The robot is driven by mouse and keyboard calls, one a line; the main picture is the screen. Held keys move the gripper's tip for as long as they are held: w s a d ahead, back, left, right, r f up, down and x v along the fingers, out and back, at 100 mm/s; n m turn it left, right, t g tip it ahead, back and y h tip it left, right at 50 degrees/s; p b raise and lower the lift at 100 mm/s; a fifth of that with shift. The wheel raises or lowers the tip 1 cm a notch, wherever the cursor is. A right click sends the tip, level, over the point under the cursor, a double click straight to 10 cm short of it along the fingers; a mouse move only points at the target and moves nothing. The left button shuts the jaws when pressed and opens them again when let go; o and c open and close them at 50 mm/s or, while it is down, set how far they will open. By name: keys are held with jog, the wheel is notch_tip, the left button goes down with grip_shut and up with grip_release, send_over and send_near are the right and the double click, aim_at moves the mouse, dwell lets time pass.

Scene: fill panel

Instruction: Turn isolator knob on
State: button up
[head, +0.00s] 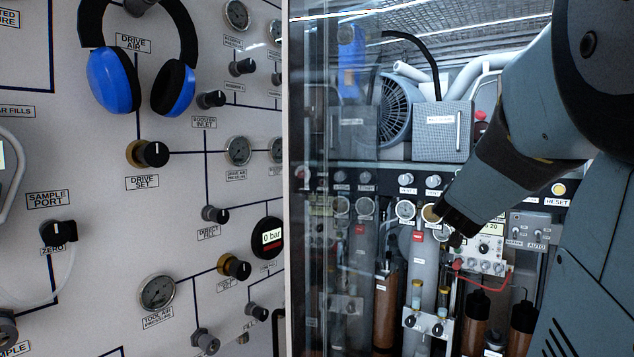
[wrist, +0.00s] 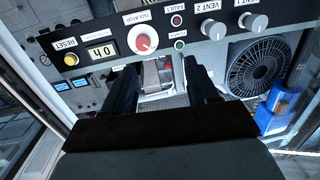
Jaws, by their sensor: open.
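The isolator knob (wrist: 143,40) is a round white dial with red on its face, under an ISOLATOR label on the black panel strip in the wrist view. It sits just beyond my gripper's fingertips, nearer the left finger. My gripper (wrist: 163,72) is open, with two dark fingers apart and nothing between them; neither finger is around the knob. In the head view my gripper (head: 450,222) reaches down from the right to the panel strip. I cannot make out the isolator knob there; my arm seems to cover it.
Beside the knob in the wrist view are a small display (wrist: 101,52), the yellow RESET button (wrist: 71,59), two indicator lights, and grey vent knobs (wrist: 215,31). A fan (wrist: 258,68) is at right. In the head view, a glass pane (head: 320,120) and cabinet edge stand left of my arm.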

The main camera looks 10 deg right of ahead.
jog(key=w+d, duration=0.4)
jog(key=d, duration=0.2)
jog(key=w+d+m+g+h, duration=0.1)
jog(key=w+d, duration=0.3)
jog(key=d, duration=0.3)
jog(key=shift+r+h, duration=0.3)
